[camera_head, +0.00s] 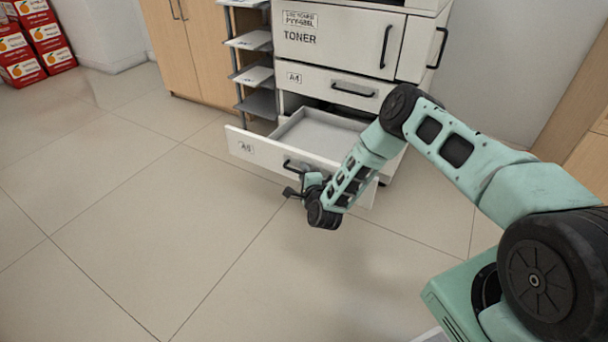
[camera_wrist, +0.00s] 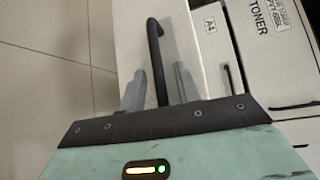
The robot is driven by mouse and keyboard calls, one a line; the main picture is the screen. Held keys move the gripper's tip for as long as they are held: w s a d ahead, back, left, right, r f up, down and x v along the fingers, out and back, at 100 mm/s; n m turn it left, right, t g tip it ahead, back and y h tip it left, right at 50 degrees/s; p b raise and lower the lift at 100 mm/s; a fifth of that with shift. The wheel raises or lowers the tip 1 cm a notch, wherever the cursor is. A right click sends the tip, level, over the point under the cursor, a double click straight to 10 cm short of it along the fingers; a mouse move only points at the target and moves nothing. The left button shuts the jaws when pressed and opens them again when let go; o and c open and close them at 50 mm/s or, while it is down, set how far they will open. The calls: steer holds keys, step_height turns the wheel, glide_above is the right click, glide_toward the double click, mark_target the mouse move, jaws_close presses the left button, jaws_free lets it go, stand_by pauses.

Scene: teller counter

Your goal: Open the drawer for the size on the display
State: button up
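The lower drawer (camera_head: 266,154) of the printer cabinet is pulled well out, its tray empty. Its front label starts with "A"; the second character is too small to read surely. The drawer above, labelled A4 (camera_head: 331,89), is shut. My gripper (camera_head: 294,187) is at the open drawer's black handle (camera_head: 300,165). In the wrist view, the handle (camera_wrist: 157,62) runs between my two grey fingers (camera_wrist: 160,90), with gaps on both sides, so the gripper looks open around it. No display showing a size is in view.
Above the drawers is a toner door (camera_head: 340,40) with a vertical handle. A shelf rack (camera_head: 252,72) and a wooden cupboard (camera_head: 185,45) stand left of it. Red boxes (camera_head: 35,42) are at far left. The tiled floor (camera_head: 130,230) in front is clear.

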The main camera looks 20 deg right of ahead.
steer(key=shift+s, duration=0.1)
steer(key=s+a+r+p, duration=0.1)
steer(key=s+p, duration=0.1)
steer(key=s, duration=0.6)
steer(key=s+a+r+p, duration=0.1)
steer(key=s+p, duration=0.2)
steer(key=s, duration=0.6)
steer(key=shift+r, duration=0.3)
steer(key=w+a+r+n+g+y, duration=0.5)
steer(key=a+r+n+y, duration=0.2)
steer(key=a+r+n, duration=0.5)
steer(key=s+a+r+n+g, duration=0.4)
steer(key=a+r+n, duration=0.1)
steer(key=r, duration=0.1)
steer(key=s+d+r+n+g+h, duration=0.2)
steer(key=s+r+n, duration=0.3)
steer(key=s, duration=0.5)
steer(key=s+d+r+n+g+h, duration=0.1)
steer(key=s+r+n+g, duration=0.2)
steer(key=s+r, duration=0.45)
steer(key=s+d+r+n+g+h, duration=0.2)
steer(key=s+r+n, duration=0.25)
steer(key=s, duration=0.65)
step_height(320, 180, up, 29)
steer(key=p, duration=2.9)
steer(key=shift+a+m, duration=0.2)
steer(key=shift+m, duration=0.25)
